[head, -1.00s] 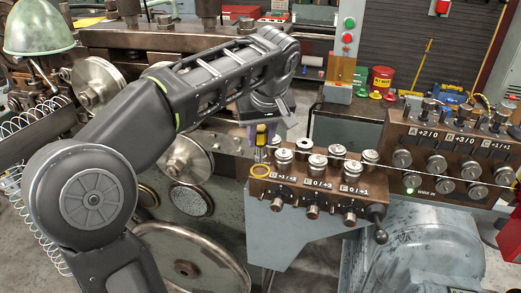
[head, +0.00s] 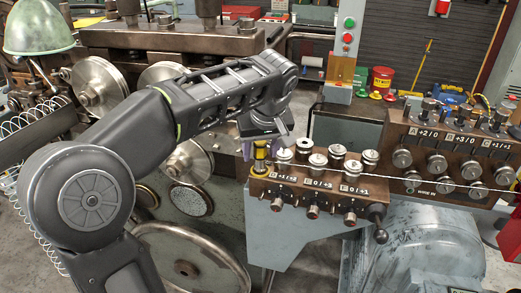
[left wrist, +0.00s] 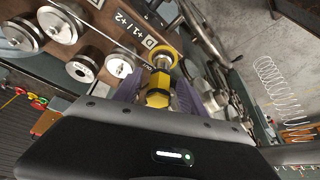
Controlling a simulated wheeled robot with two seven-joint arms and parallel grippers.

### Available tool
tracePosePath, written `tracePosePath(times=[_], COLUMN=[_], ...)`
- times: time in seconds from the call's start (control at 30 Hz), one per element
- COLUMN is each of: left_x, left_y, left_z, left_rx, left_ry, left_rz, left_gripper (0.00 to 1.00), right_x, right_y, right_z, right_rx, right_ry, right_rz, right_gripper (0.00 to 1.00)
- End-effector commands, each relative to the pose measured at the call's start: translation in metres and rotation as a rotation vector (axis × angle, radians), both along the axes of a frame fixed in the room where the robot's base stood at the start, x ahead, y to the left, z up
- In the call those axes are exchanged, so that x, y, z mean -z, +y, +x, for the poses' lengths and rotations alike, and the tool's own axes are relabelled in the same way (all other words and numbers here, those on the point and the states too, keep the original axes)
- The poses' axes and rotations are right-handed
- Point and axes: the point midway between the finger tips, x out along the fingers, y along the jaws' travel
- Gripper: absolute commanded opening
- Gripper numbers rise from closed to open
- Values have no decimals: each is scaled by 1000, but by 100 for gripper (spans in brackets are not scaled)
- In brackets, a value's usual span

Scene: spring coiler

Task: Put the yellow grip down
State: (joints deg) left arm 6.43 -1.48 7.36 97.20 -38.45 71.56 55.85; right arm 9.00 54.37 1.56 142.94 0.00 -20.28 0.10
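The yellow grip (left wrist: 158,90), with dark bands, stands between the purple fingers of my left gripper (left wrist: 158,95) in the left wrist view. In the head view the grip (head: 260,155) is at the left end of the brown front block (head: 320,196). My left gripper (head: 263,150) is over it, with its fingers spread to both sides and seemingly apart from it. A yellow ring (left wrist: 164,53) lies just beyond the grip in the wrist view. The grip's lower end is partly hidden. My right gripper is not in view.
Several metal rollers (head: 320,160) stand on the brown block close to the right of my left gripper, with a wire running past them. A second roller block (head: 450,155) is farther right. Large wheels (head: 188,160) are at the left, behind my arm.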

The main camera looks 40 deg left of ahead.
Motion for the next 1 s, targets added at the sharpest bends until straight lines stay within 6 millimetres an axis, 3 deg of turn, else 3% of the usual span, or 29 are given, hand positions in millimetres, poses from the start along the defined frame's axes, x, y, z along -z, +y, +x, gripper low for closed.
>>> tracePosePath(times=[0.37,0.67,0.8,1.0], left_x=[-8,-58,-90,-110], left_y=[-1,-17,-24,-32], left_z=[-1,-14,-21,-27], left_rx=[0,1,0,1], left_ry=[-1,-4,-1,0], left_rz=[0,0,1,0], left_gripper=[49,49,49,49], right_x=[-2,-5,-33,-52], right_y=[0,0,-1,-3], right_z=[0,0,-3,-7], right_rx=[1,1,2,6], right_ry=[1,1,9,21], right_rz=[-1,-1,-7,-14], right_gripper=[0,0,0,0])
